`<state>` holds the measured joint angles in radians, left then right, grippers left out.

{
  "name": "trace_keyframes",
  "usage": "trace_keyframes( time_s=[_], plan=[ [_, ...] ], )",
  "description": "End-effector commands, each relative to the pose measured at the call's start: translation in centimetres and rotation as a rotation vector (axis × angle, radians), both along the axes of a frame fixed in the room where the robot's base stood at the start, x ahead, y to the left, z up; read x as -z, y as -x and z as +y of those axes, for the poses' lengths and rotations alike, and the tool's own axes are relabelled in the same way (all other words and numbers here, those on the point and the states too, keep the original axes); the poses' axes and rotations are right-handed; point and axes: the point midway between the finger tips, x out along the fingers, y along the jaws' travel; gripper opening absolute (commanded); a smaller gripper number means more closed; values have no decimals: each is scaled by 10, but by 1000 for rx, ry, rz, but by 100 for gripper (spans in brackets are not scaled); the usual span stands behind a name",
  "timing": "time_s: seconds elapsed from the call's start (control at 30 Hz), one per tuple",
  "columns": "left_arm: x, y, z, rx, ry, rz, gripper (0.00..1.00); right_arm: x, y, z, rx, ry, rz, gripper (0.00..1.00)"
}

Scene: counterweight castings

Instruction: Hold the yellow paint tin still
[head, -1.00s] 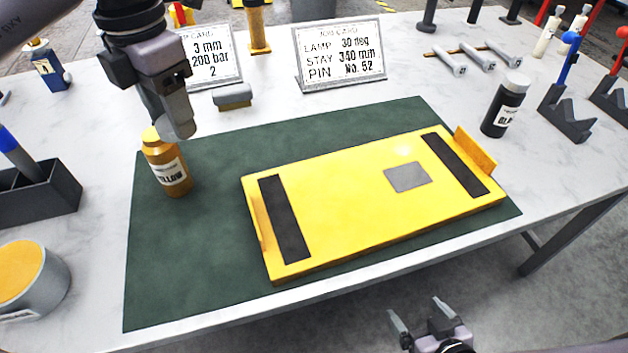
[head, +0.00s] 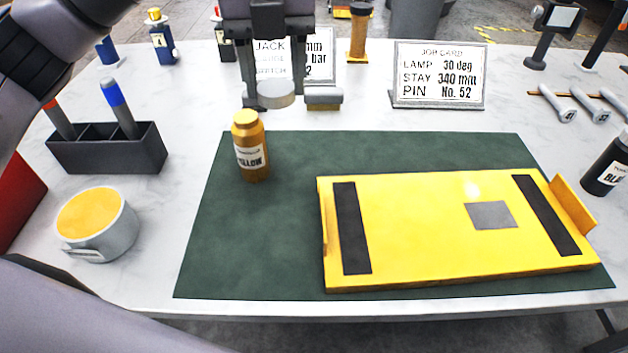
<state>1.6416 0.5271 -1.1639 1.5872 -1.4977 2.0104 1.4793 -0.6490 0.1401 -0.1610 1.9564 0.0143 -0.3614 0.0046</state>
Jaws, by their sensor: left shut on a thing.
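The paint tin (head: 122,232) is a short, round grey tin, open at the top and full of yellow paint (head: 90,213). It stands upright on the table at the left, with a small pale label low on its front. My left gripper (head: 272,88) is at the top middle, shut on a round, flat grey disc (head: 277,95) that looks like a lid. It is well to the right of the tin and farther back, not touching it. A yellow bottle (head: 250,158) labelled as yellow stands on the green mat in front of this gripper. My right gripper is out of view.
A yellow panel (head: 430,230) with dark strips lies on the green mat (head: 225,255). A dark pen holder (head: 110,155) stands behind the tin. Job cards (head: 439,75), a grey block (head: 323,98) and small bottles (head: 162,38) stand at the back. Bare table lies between tin and mat.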

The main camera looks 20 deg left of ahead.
Motion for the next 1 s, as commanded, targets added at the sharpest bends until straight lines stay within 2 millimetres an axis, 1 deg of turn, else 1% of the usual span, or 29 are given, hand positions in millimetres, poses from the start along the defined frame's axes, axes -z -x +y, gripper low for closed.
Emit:
trace_keyframes(
  time_s=[0.03, 0.2, 0.27, 0.5, 0.6, 0.7, 0.87, 1.0],
  plan=[
    [11, 0, 0, 1, 0, 4, 13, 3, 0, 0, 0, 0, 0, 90],
    [48, 1, 0, 2, 1, 7, 13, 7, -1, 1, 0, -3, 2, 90],
    [62, 1, 0, 2, 1, 7, 13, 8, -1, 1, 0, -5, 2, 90],
    [119, 1, 1, 1, -1, 6, 13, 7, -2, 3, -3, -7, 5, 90],
    [137, 1, 1, 1, -1, 4, 13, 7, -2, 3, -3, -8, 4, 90],
    [147, 0, 1, 1, -1, 1, 13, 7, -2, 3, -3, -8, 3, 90],
    [157, 0, 1, 1, -1, 3, 13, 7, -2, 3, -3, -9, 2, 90],
    [177, 1, 1, 2, -2, 5, 13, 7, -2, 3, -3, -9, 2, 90]
  ],
)
